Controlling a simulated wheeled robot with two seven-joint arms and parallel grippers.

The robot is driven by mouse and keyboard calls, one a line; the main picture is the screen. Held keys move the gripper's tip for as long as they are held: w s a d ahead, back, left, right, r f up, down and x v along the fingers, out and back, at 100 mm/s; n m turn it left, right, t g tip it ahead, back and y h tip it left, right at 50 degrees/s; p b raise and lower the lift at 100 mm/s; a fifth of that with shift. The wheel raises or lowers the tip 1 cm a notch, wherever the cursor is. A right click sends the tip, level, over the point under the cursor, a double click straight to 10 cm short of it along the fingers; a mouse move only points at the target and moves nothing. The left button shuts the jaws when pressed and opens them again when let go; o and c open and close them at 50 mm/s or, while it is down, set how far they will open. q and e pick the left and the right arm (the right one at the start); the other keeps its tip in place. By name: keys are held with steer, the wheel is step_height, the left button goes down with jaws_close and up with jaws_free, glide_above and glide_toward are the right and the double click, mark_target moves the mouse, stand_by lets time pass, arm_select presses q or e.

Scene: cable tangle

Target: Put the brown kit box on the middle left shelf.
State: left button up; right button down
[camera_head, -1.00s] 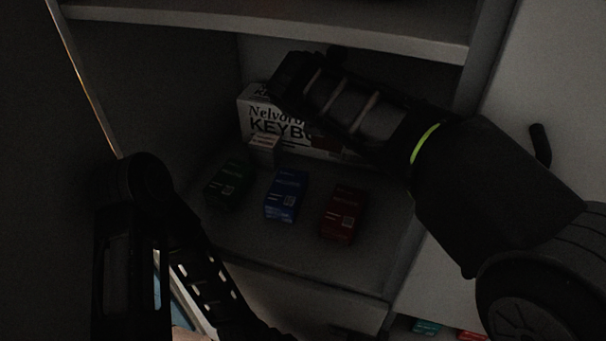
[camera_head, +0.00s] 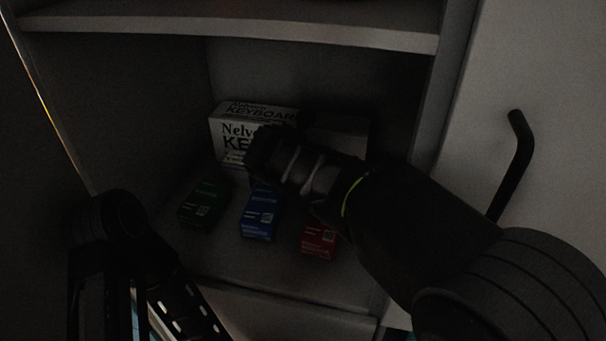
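I cannot make out a brown kit box in the head view. My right gripper (camera_head: 258,158) reaches into the shelf compartment from the right, in front of a white keyboard box (camera_head: 232,128), and covers part of it. Its fingers are dark and hard to make out, so I cannot tell whether they are open or hold anything. My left arm comes in at the lower left and runs off the bottom edge; its fingertips are out of view. The compartment's shelf board (camera_head: 225,262) carries the boxes.
Green (camera_head: 205,200), blue (camera_head: 260,215) and red (camera_head: 319,238) boxes stand in a row before the keyboard box. A grey box-like shape (camera_head: 345,130) is behind my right gripper. An upper shelf (camera_head: 230,32) is overhead. A dark handle (camera_head: 512,165) is at right.

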steer(key=shift+f, duration=0.15)
steer(key=shift+f, duration=0.15)
steer(key=shift+c, duration=2.2)
jaws_free()
steer(key=shift+s+r, duration=0.15)
steer(key=shift+r, duration=0.2)
steer(key=p+v, duration=0.2)
steer(key=v, duration=0.9)
steer(key=shift+s, duration=0.3)
steer(key=shift+r, duration=0.1)
